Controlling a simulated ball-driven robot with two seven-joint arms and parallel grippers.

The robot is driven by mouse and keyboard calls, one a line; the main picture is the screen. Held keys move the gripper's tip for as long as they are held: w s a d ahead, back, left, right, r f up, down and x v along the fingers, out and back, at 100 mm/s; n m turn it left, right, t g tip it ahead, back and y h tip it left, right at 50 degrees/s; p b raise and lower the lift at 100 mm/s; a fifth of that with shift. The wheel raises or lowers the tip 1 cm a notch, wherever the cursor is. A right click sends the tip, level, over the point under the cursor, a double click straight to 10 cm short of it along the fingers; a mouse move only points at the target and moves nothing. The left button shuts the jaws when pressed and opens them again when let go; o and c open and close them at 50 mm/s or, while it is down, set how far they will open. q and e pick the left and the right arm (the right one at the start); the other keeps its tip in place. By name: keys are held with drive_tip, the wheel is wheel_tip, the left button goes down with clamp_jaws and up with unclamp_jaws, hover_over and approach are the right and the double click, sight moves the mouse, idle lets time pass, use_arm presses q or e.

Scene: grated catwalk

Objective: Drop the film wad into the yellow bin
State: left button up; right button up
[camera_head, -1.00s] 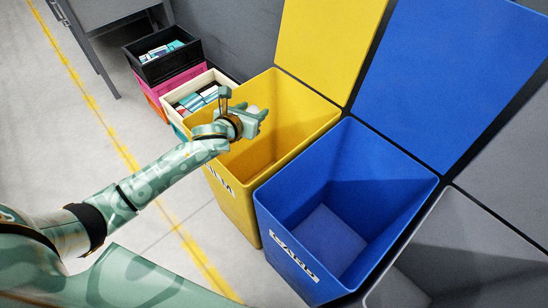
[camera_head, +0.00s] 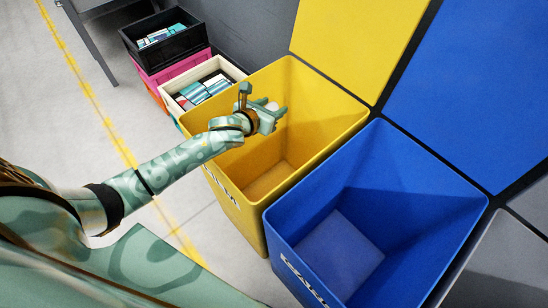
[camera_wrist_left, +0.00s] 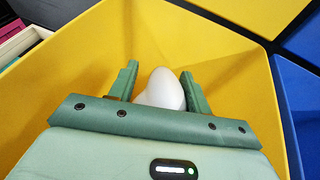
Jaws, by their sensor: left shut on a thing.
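The film wad (camera_wrist_left: 162,90) is a pale, whitish lump between the two green fingers of my left gripper (camera_wrist_left: 160,88) in the left wrist view. In the head view my left gripper (camera_head: 276,112) is over the open yellow bin (camera_head: 330,118), near its left part. The film wad (camera_head: 271,105) shows there only as a small pale patch, mostly hidden by the fingers. The yellow bin's walls (camera_wrist_left: 95,60) surround the gripper in the left wrist view. The bin's floor shows no items in the head view. My right gripper is not in view.
A blue bin (camera_head: 400,190) stands open to the right of the yellow one, with raised yellow (camera_head: 345,40) and blue (camera_head: 480,80) lids behind. A grey bin (camera_head: 500,260) is at the lower right. Stacked crates (camera_head: 185,55) with packets stand at the left. The grey floor is clear in front.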

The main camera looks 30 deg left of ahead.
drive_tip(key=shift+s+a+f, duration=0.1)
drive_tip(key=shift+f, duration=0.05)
use_arm(q)
drive_tip(key=o, duration=1)
drive_tip(key=shift+c, duration=0.2)
drive_tip(key=shift+o, duration=0.3)
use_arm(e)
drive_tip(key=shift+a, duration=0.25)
use_arm(q)
drive_tip(key=shift+f, duration=0.1)
drive_tip(key=p+v, duration=0.7)
drive_tip(key=v, duration=0.9)
drive_tip(key=shift+s, duration=0.2)
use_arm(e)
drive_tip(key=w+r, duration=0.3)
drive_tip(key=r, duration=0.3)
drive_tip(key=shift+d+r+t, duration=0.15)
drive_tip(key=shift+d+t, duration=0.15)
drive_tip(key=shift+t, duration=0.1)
use_arm(q)
drive_tip(key=shift+s, duration=0.1)
